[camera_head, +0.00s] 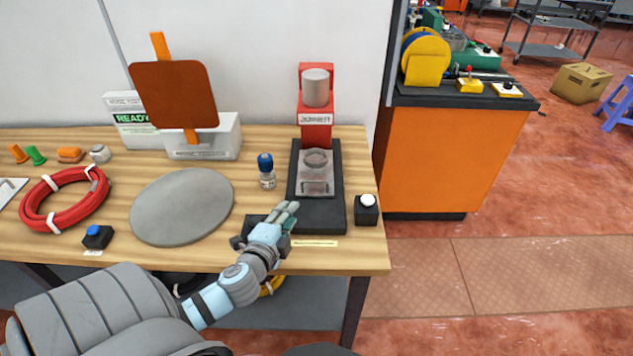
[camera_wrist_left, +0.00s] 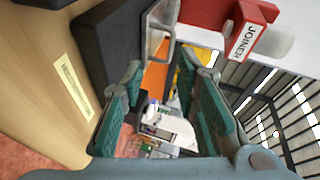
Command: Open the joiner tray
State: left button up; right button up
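The red joiner (camera_head: 316,135) stands at the right end of the wooden workbench on a black base (camera_head: 320,215). Its grey tray (camera_head: 315,168) lies on the base with a handle (camera_head: 315,188) at the front. In the left wrist view, the JOINER label (camera_wrist_left: 245,38) is at the upper right and the metal handle (camera_wrist_left: 158,45) is just beyond the fingers. My left gripper (camera_head: 292,209) is at the base's front left, short of the handle. The wrist view shows its teal-padded fingers (camera_wrist_left: 165,80) spread, with nothing between them. My right gripper is not in view.
A blue-topped bottle (camera_head: 266,170) stands left of the joiner. A black box with a white button (camera_head: 366,209) stands right of it. A grey round plate (camera_head: 182,206), red hose coil (camera_head: 62,220) and blue-button box (camera_head: 97,237) lie farther left. The bench's front edge (camera_head: 330,268) is close.

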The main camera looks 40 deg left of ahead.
aim_at(316, 182)
pick_arm(q)
jog(key=w+a, duration=0.1)
jog(key=w, duration=0.4)
jog(key=w+a+f+m, duration=0.1)
jog(key=w, duration=0.4)
jog(key=w+a+m+t, duration=0.1)
jog(key=w, duration=0.4)
jog(key=shift+w+a+f+h, duration=0.15)
jog(key=shift+f+h, duration=0.25)
grip_shut()
